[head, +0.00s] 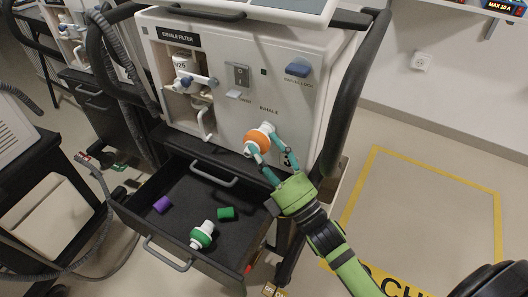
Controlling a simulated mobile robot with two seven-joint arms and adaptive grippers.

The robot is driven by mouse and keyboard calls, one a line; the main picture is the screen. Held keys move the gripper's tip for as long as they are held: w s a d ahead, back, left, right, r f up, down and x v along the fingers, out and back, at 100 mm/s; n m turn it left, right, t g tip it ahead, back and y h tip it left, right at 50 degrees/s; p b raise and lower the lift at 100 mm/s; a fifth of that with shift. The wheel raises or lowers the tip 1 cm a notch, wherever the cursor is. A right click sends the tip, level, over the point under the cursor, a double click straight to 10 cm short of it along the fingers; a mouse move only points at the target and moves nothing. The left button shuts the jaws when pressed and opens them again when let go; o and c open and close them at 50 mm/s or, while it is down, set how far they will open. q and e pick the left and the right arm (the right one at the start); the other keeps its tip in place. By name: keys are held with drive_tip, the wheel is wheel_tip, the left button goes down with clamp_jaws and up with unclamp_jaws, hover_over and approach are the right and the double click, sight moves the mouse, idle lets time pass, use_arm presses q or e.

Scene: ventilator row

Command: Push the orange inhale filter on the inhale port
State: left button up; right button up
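The orange inhale filter (256,141), an orange disc with white ends, is at the lower front of the white ventilator (226,75), just below its INHALE label. My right gripper (261,139) reaches up from the lower right, its teal fingers on either side of the filter and closed against it. The filter's white back end points at the panel. It hides the inhale port, so I cannot tell whether it is seated or only close to it. My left gripper is not in view.
An open black drawer (180,225) below the ventilator holds a green-and-white filter (202,235), a green cap (226,213) and a purple cap (162,204). A black side rail (350,95) runs down the ventilator's right side. Yellow-marked floor (425,215) at right is clear.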

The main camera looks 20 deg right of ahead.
drive_tip(key=shift+o, duration=1.2)
drive_tip(key=shift+r, duration=0.1)
